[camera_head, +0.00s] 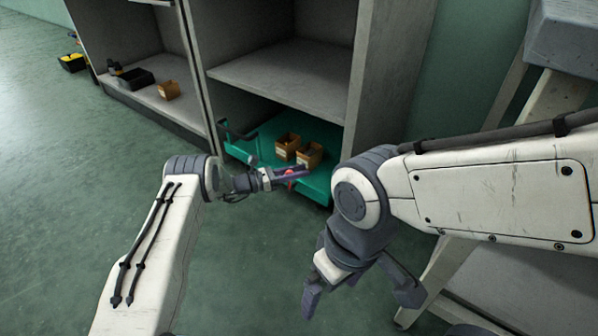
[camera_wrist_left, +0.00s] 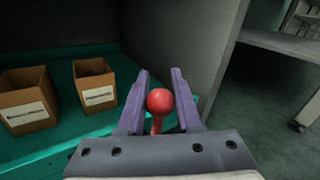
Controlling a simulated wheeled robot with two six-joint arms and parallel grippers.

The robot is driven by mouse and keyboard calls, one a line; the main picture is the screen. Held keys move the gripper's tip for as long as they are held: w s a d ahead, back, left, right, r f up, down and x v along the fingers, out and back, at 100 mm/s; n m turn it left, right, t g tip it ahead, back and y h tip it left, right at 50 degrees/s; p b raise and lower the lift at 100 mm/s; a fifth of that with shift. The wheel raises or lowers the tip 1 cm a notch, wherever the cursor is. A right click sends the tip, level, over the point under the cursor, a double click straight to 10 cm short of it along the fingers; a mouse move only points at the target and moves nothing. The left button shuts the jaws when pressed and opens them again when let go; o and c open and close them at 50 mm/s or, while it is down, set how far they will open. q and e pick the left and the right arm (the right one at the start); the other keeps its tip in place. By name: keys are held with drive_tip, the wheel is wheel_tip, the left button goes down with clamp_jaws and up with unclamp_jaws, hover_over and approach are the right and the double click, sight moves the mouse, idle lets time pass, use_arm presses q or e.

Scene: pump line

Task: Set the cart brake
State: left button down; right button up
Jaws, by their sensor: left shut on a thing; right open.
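The teal cart (camera_head: 318,186) stands low inside the shelf bay. Its brake lever has a red ball knob (camera_wrist_left: 159,101), which also shows as a small red spot in the head view (camera_head: 290,173). My left gripper (camera_head: 300,173) reaches to the cart's front edge. In the left wrist view its purple fingers (camera_wrist_left: 158,100) stand on both sides of the red knob and its stem, shut on it. My right gripper (camera_head: 362,296) is open and empty, hanging over the floor at the right. The lower end of the lever is hidden behind the gripper body.
Two brown labelled boxes (camera_head: 287,146) (camera_head: 309,155) sit on the cart deck. A grey shelf wall (camera_wrist_left: 192,38) rises close beside the left gripper. A black bin (camera_head: 135,78) and a brown box (camera_head: 169,90) sit in the left bay.

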idle(0.9)
use_arm(q)
drive_tip(key=shift+s+d+f+m+y+p, duration=0.5)
drive_tip(key=shift+m+y+p, duration=0.3)
drive_tip(key=shift+p, duration=0.75)
drive_tip(key=shift+s+d+f+m+y+p, duration=0.35)
drive_tip(key=shift+d+m+y+p, duration=0.4)
drive_tip(key=shift+p, duration=0.75)
drive_tip(key=shift+s+d+f+m+y+p, duration=0.5)
drive_tip(key=shift+m+p, duration=0.45)
drive_tip(key=shift+p, duration=0.6)
drive_tip(key=shift+w, duration=0.1)
drive_tip(key=c, duration=0.6)
unclamp_jaws()
drive_tip(key=shift+r, duration=0.1)
drive_tip(key=shift+a, duration=0.15)
